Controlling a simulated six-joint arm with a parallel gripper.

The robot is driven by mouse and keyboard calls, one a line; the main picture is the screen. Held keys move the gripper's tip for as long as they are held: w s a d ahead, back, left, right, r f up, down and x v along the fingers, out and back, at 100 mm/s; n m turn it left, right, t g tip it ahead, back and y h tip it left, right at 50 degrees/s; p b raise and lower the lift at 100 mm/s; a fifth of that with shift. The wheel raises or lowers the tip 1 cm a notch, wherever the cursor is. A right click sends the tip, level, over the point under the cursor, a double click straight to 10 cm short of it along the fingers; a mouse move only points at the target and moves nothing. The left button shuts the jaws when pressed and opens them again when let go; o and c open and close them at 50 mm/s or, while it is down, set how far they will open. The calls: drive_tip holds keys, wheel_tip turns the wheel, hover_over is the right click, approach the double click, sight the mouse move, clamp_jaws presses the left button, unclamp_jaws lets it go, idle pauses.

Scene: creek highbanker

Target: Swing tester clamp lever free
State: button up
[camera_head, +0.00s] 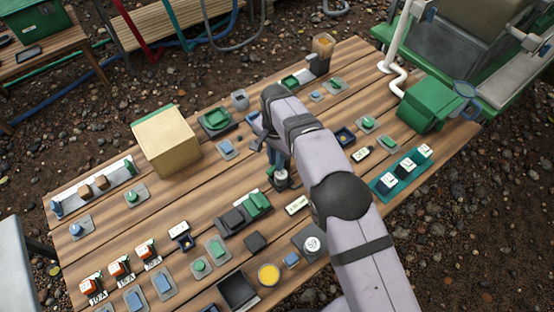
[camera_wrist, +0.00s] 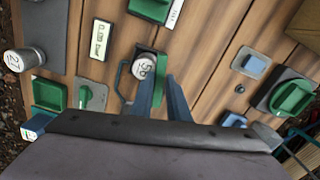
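A small dark fixture with a round white face marked like "56" (camera_wrist: 143,66) stands on the bench, and it also shows in the head view (camera_head: 281,175). A thin dark loop (camera_wrist: 119,80), which may be the clamp lever, sits at its left in the wrist view. I cannot tell its clamp state. A pale display card (camera_wrist: 101,40) lies beside the fixture.
The plank table (camera_head: 105,225) is crowded with small parts. A green-and-dark device (camera_head: 245,213) stands near the fixture. A cardboard box (camera_head: 166,140) is at left, and a green block (camera_head: 428,103) is at right. A teal tray with white-faced switches (camera_head: 381,187) lies right of my arm.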

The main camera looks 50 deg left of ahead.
drive_tip(key=shift+a+f+m+b, duration=0.2)
drive_tip(key=shift+m+b, duration=0.1)
drive_tip(key=shift+m, duration=0.3)
drive_tip(key=shift+a+r+m, duration=0.15)
drive_tip(key=shift+a+m, duration=0.15)
drive_tip(key=shift+m, duration=0.5)
drive_tip(key=o, duration=0.3)
drive_tip(key=shift+r, duration=0.15)
drive_tip(key=shift+r+p, duration=2.4)
drive_tip(key=shift+r, duration=1)
